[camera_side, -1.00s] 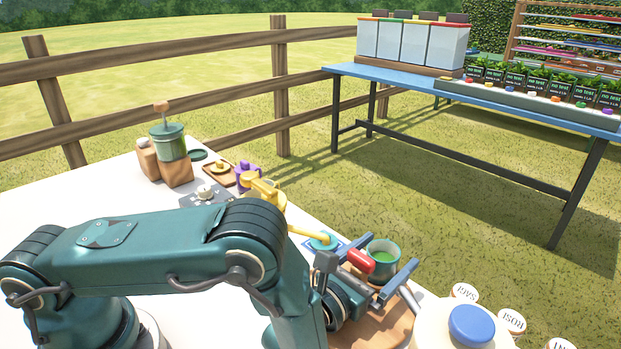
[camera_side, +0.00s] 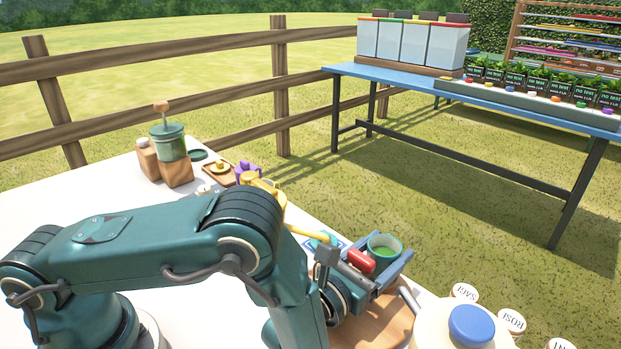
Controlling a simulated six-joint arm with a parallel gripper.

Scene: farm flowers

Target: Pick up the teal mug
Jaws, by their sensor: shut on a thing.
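The teal mug (camera_side: 384,246) is upright with green contents, near the right edge of the white table. My gripper (camera_side: 389,266) has its two blue-grey fingers closed in on either side of the mug, shut on it. The mug's lower part is hidden behind the fingers and the red part at my wrist. I cannot tell whether the mug's base touches the surface below.
A round wooden board (camera_side: 385,325) lies under my gripper.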

